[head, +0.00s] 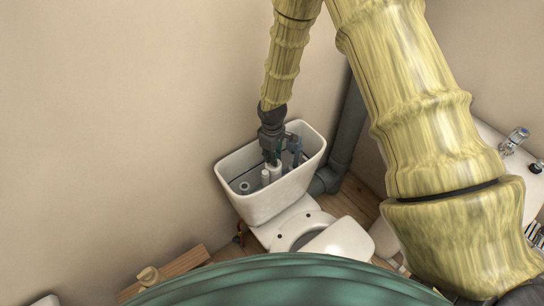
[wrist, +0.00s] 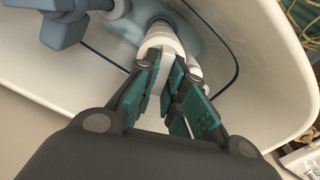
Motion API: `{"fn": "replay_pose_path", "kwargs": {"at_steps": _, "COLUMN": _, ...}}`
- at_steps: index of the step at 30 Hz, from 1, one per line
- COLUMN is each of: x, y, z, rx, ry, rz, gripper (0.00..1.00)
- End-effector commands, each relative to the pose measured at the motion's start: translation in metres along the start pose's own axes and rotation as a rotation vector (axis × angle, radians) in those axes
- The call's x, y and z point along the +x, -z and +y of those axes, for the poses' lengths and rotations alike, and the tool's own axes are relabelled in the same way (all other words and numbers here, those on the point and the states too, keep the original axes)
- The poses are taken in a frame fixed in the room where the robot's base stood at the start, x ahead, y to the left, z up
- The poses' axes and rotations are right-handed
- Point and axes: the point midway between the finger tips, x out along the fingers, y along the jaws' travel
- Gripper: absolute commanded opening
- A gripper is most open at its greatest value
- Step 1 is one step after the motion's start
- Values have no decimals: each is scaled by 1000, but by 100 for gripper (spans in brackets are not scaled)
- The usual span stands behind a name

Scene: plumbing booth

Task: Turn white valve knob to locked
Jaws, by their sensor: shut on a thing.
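The white valve knob (wrist: 158,42) shows in the wrist view as a round white piece at the fingertips, inside the open toilet cistern (head: 256,209). My gripper (wrist: 165,85) has teal-padded fingers closed on its near part, which shows white between them. In the head view my gripper (head: 271,160) reaches down into the cistern from above. The knob's lower part and any locked mark are hidden. I cannot tell the knob's turn position.
A grey-blue fitting (wrist: 62,30) sits beside the knob inside the cistern. The cistern walls surround the fingers closely. The toilet bowl (head: 300,228) is below in front, a grey pipe (head: 347,135) runs behind on the right, and a washbasin (head: 492,140) is at the far right.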

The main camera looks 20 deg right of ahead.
Motion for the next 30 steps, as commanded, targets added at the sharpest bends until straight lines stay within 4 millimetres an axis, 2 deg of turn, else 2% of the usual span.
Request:
{"fn": "replay_pose_path", "kwargs": {"at_steps": 9, "x": 4, "y": -3, "z": -2, "rx": 117, "ry": 4, "rz": -7, "gripper": 0}}
{"fn": "replay_pose_path", "kwargs": {"at_steps": 25, "x": 5, "y": -3, "z": -2, "rx": 140, "ry": 5, "rz": -7, "gripper": 0}}
{"fn": "replay_pose_path", "kwargs": {"at_steps": 26, "x": 5, "y": -3, "z": -2, "rx": 140, "ry": 5, "rz": -7, "gripper": 17}}
{"fn": "replay_pose_path", "kwargs": {"at_steps": 27, "x": 5, "y": -3, "z": -2, "rx": 140, "ry": 5, "rz": -7, "gripper": 24}}
{"fn": "replay_pose_path", "kwargs": {"at_steps": 29, "x": 5, "y": -3, "z": -2, "rx": 140, "ry": 5, "rz": -7, "gripper": 33}}
{"fn": "replay_pose_path", "kwargs": {"at_steps": 30, "x": 4, "y": -3, "z": -2, "rx": 140, "ry": 4, "rz": -7, "gripper": 33}}
